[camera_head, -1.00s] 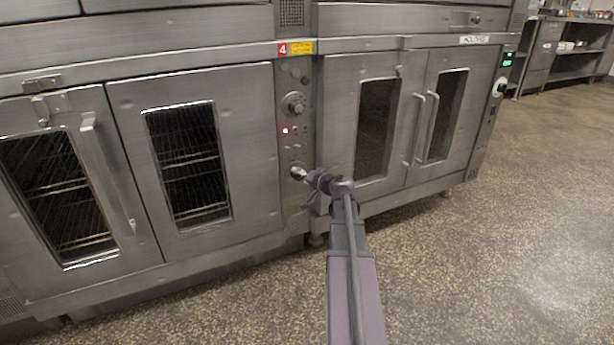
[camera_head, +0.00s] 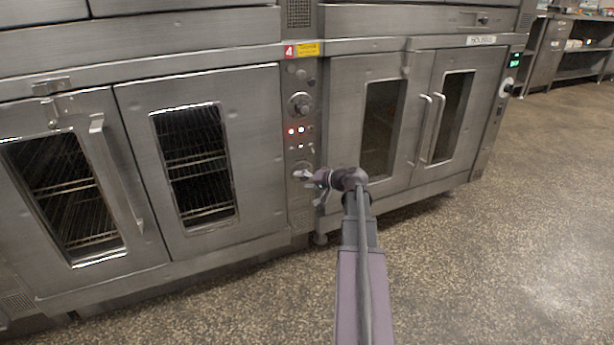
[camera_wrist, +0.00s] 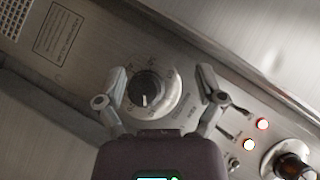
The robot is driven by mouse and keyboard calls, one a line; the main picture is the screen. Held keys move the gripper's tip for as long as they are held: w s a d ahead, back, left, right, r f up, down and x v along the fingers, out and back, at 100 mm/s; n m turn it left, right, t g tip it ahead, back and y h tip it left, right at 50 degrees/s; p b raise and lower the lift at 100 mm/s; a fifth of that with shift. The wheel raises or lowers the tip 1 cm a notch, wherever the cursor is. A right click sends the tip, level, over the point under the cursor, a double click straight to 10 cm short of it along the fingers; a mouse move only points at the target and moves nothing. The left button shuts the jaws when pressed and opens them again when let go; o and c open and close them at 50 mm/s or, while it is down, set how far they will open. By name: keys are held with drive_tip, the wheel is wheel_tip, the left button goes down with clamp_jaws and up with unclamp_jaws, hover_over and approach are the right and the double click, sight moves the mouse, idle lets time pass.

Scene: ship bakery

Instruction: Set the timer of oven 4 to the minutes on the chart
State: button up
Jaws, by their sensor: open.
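Oven 4 is the steel double-door oven (camera_head: 255,155) on the left, marked by a red label with a 4 (camera_head: 289,51) above its control column (camera_head: 303,225). My gripper (camera_head: 312,178) is at the lower part of that column, in front of the lowest knob. In the wrist view the timer knob (camera_wrist: 145,88) is black with a white pointer line, on a round pale dial with markings too small to read. My gripper (camera_wrist: 162,84) is open there, one finger on each side of the dial. Whether the fingers touch it I cannot tell. The chart is not in view.
A holding cabinet (camera_head: 385,125) stands to the right. The speckled floor (camera_head: 480,250) is clear.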

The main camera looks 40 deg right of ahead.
drive_tip(key=a+g+p, duration=0.1)
drive_tip(key=a, duration=0.3)
drive_tip(key=a+n+g+p, duration=0.1)
drive_tip(key=a, duration=0.3)
drive_tip(key=a+n+g+p, duration=0.1)
drive_tip(key=a+p, duration=0.1)
drive_tip(key=a, duration=0.2)
drive_tip(key=shift+w+r+y, duration=0.2)
drive_tip(key=shift+r+y, duration=0.2)
drive_tip(key=s+a+r+n+g+h+p, duration=0.3)
drive_tip(key=s+a+g+p, duration=0.2)
drive_tip(key=a, duration=0.8)
drive_tip(key=s+a+r+n+g+h+p, duration=0.3)
drive_tip(key=s+a+g+p, duration=0.2)
drive_tip(key=s+a+p, duration=0.4)
drive_tip(key=shift+s+a+r+p, duration=0.2)
drive_tip(key=shift+a+p, duration=0.4)
drive_tip(key=shift+a, duration=1.6)
drive_tip(key=c, duration=0.4)
drive_tip(key=shift+a, duration=0.15)
